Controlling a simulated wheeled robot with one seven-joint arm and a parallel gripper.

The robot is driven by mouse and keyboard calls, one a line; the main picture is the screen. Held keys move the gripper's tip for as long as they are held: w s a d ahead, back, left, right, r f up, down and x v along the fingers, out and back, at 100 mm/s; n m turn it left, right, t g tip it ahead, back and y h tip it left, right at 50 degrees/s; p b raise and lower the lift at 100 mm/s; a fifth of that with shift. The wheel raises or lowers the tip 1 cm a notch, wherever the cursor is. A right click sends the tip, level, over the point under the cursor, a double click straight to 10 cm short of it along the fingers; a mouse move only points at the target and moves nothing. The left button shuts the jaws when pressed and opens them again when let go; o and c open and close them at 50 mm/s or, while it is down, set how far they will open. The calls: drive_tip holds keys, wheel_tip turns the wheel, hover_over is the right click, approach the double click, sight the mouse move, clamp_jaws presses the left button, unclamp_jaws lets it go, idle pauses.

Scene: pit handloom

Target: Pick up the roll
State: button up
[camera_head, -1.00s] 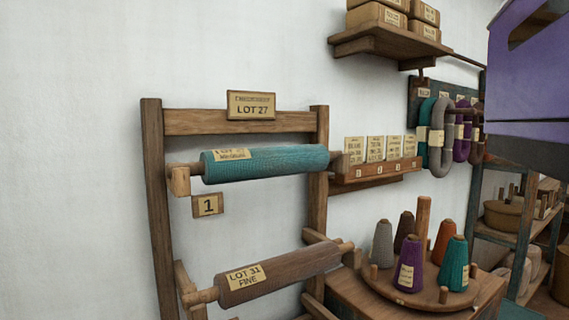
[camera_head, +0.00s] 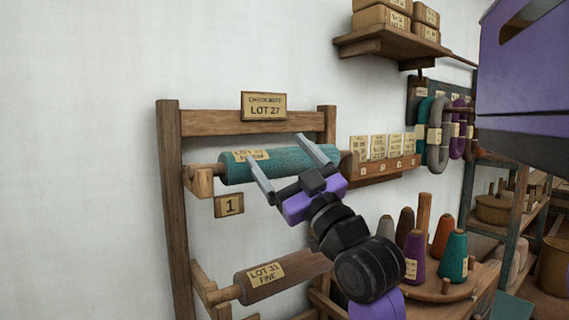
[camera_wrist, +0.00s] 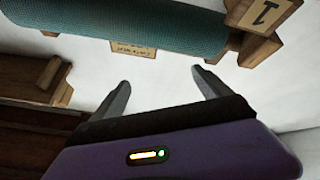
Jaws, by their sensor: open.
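A teal roll (camera_head: 275,162) with a cream label lies level across the upper bracket of a wooden rack (camera_head: 174,200). A brown roll (camera_head: 285,275) labelled "LOT 31 FINE" lies on the lower bracket. My gripper (camera_head: 285,164) is open and empty, its two fingers spread in front of the teal roll and overlapping it in the head view. In the wrist view the teal roll (camera_wrist: 120,22) runs across the top, and my gripper (camera_wrist: 160,75) shows its fingers apart with a gap between them and the roll. The gripper hides part of the teal roll in the head view.
A "LOT 27" sign (camera_head: 263,106) is on the rack's top rail and a tag "1" (camera_head: 229,205) hangs below the teal roll. A round stand with several thread cones (camera_head: 414,258) is at right. A card holder (camera_head: 385,168) and a shelf (camera_head: 390,42) are on the wall.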

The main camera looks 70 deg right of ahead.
wheel_tip(320, 180, up, 5)
drive_tip(key=s+n+y, duration=0.1)
drive_tip(key=n, duration=0.3)
drive_tip(key=n+g+y, duration=0.1)
drive_tip(key=n+g, duration=0.7)
drive_tip(key=g, duration=0.1)
approach(287, 161)
drive_tip(key=x, duration=0.4)
drive_tip(key=shift+a+f+p, duration=0.15)
drive_tip(key=shift+f+p, duration=0.2)
drive_tip(key=p+x, duration=0.1)
drive_tip(key=x, duration=0.1)
drive_tip(key=shift+w, duration=0.25)
drive_tip(key=x, duration=0.1)
drive_tip(key=p+x, duration=0.1)
drive_tip(key=x, duration=0.2)
drive_tip(key=shift+d+r, duration=0.25)
drive_tip(key=shift+d, duration=0.15)
drive_tip(key=shift+w+d+f, duration=0.15)
drive_tip(key=shift+w+d, duration=0.1)
drive_tip(key=shift+w, duration=0.1)
